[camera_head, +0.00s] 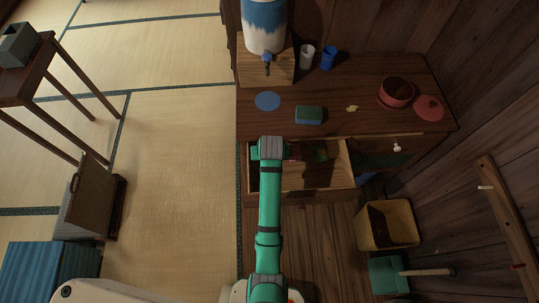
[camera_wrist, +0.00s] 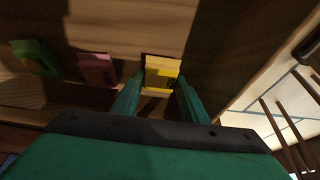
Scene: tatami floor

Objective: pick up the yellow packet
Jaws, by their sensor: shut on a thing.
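The yellow packet (camera_wrist: 162,68) stands in the wrist view between the two fingers of my gripper (camera_wrist: 158,92). The fingers are shut on it, one at each side. In the head view the end of my arm is over the left part of the open drawer (camera_head: 330,185), and it hides the yellow packet there. A pink packet (camera_wrist: 97,69) and a green packet (camera_wrist: 35,57) are to the left of the yellow one in the wrist view, apart from it.
The desk top (camera_head: 350,122) above the drawer holds a green-blue block (camera_head: 309,115), a blue disc (camera_head: 267,101), a red pot (camera_head: 396,92) and cups. A yellowish bin (camera_head: 388,225) and a green dustpan (camera_head: 388,275) are at the right. The tatami at left is mostly clear.

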